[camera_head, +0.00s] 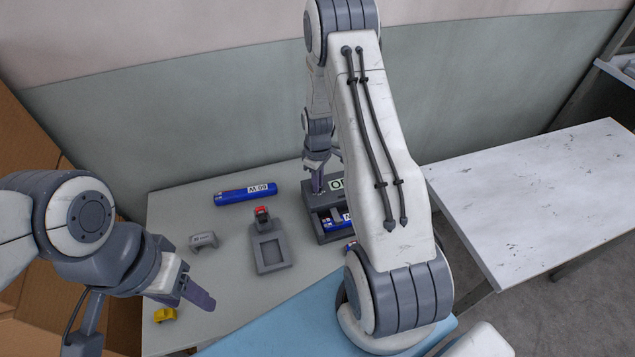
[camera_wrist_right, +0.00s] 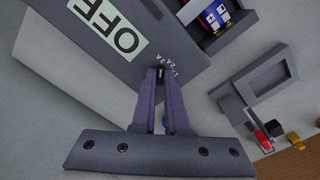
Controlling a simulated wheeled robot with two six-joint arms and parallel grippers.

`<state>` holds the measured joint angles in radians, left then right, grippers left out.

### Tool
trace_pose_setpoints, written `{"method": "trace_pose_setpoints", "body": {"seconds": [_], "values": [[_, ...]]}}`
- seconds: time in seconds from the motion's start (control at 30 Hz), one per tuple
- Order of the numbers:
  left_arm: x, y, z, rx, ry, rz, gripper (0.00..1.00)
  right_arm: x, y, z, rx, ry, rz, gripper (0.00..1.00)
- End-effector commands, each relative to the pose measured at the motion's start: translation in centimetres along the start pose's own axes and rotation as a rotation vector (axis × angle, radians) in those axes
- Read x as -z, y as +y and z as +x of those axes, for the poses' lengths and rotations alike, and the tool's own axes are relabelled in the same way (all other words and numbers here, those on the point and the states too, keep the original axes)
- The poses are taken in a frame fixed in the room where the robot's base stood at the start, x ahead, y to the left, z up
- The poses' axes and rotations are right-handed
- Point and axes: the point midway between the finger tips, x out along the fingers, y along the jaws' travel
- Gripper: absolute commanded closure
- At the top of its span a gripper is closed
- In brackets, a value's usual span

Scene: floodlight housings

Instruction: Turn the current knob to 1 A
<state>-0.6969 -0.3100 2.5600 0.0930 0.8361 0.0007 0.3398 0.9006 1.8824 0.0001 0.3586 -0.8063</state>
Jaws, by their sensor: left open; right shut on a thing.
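The grey charger-like box (camera_head: 311,222) stands at the back of the table, with a light OFF label (camera_wrist_right: 110,25) on its top. Beside the label, small white markings that look like 1, 2A and 3A show in the right wrist view. My right gripper (camera_wrist_right: 161,76) is shut on the small dark current knob (camera_wrist_right: 160,72) next to these markings. The fingers hide most of the knob, so I cannot tell where it points. My left gripper (camera_head: 198,293) is open and empty above the front left of the table, well away from the box.
A blue cylinder (camera_head: 245,194) lies at the back left. A grey cradle (camera_head: 271,253) with a red part, a small grey bracket (camera_head: 203,241) and a yellow piece (camera_head: 165,315) lie on the table. Blue cells (camera_wrist_right: 216,15) sit in the box's open bay. My right arm blocks some view.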

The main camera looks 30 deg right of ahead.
Motion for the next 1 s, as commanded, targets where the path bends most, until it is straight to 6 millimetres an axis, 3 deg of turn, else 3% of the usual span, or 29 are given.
{"method": "trace_pose_setpoints", "body": {"seconds": [1.0], "values": [[-0.1,-0.1,2.0,0.0,0.0,0.001,0.45,0.1,0.1,-0.1,-0.001,0.002,0.898,1.0]]}}
